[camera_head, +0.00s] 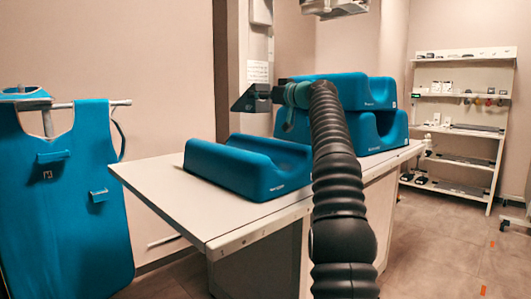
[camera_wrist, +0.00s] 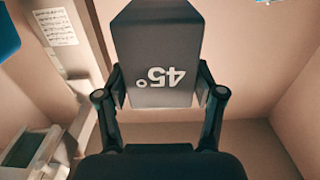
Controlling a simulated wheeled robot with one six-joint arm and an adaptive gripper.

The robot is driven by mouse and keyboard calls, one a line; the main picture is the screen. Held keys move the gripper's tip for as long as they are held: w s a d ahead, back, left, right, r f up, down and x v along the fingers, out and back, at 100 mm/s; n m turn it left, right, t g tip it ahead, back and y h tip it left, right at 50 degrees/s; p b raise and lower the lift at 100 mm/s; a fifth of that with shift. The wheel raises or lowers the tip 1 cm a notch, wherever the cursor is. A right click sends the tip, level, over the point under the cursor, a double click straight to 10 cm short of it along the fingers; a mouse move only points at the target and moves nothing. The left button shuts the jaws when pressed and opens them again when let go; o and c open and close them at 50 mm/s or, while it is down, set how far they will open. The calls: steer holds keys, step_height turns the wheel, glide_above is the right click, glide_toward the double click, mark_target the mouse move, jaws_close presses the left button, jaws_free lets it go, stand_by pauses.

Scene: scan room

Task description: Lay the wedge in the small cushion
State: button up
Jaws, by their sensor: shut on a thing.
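My gripper (camera_head: 276,93) is shut on the dark grey wedge (camera_head: 250,99), whose printed 45° mark shows upside down in the wrist view (camera_wrist: 158,50). The fingers grip it from both sides. The wedge hangs in the air above a blue cushion (camera_head: 225,168) with a trough along its top, standing alone on the table's left part. That trough looks empty. Two more blue cushions are stacked behind my arm: an upper one (camera_head: 373,93) on a lower one (camera_head: 392,133). My arm partly hides them. I cannot tell for sure which cushion is the small one.
The pale table (camera_head: 155,182) has bare room left of and in front of the lone cushion. A grey column (camera_head: 257,52) with a paper notice stands behind the wedge. A blue apron (camera_head: 65,190) hangs at left. A shelf unit (camera_head: 464,135) stands far right.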

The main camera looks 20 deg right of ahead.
steer(key=shift+s+a+f+b, duration=0.25)
steer(key=shift+f+b, duration=0.15)
steer(key=shift+b, duration=0.15)
steer(key=shift+s+a+f+b, duration=0.2)
steer(key=shift+s+f+b, duration=1.45)
steer(key=shift+s, duration=0.15)
steer(key=shift+s+a+f+b, duration=0.25)
steer(key=shift+s+f+b, duration=1.3)
steer(key=shift+s+f, duration=0.25)
steer(key=shift+s+a+f+b, duration=0.2)
steer(key=shift+s+f+b, duration=1.4)
steer(key=shift+s, duration=0.25)
steer(key=shift+f, duration=0.1)
steer(key=shift+f+b, duration=0.3)
steer(key=shift+b, duration=0.1)
steer(key=shift+f, duration=0.2)
steer(key=o, duration=1.2)
steer(key=shift+c, duration=0.2)
